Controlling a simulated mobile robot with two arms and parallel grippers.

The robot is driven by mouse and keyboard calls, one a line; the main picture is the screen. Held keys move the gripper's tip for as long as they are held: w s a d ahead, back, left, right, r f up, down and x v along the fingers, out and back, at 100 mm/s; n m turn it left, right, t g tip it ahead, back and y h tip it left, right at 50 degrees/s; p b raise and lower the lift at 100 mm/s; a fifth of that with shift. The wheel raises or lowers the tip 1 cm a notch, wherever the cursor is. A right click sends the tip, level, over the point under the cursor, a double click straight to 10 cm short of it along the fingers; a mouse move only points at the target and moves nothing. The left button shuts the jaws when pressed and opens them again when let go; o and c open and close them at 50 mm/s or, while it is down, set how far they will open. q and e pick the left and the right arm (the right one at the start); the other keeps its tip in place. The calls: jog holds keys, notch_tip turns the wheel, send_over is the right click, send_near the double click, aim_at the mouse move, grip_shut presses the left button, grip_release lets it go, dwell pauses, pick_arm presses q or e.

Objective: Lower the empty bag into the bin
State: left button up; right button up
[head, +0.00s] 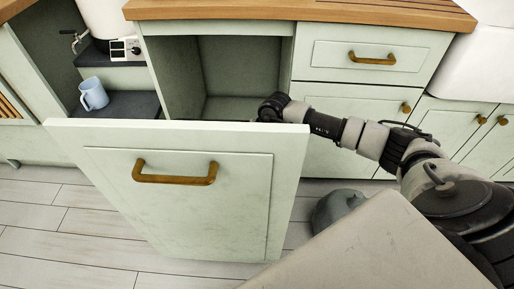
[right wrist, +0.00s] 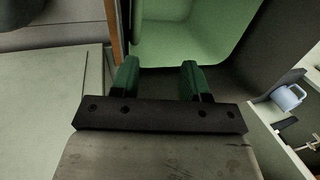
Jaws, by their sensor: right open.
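A light green bin (right wrist: 190,35) is open below my right gripper in the right wrist view; its inside looks bare where it shows. My right gripper (right wrist: 159,72) is open, with its two green fingers apart and nothing between them, over the bin's near rim. In the head view my right arm reaches behind the pulled-out cabinet front (head: 225,205), which hides the fingers and the bin. I cannot make out an empty bag in either view. My left gripper is not in view.
A blue mug (head: 92,93) stands on a dark shelf (head: 130,104) at the left. A wooden counter (head: 300,10) runs above the open bay. A rounded grey-blue object (head: 338,208), partly hidden, is near the floor.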

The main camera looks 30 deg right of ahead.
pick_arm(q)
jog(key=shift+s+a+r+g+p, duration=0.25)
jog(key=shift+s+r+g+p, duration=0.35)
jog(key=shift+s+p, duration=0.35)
pick_arm(e)
jog(key=v, duration=1)
jog(key=shift+r, duration=0.4)
jog(key=shift+d, duration=0.15)
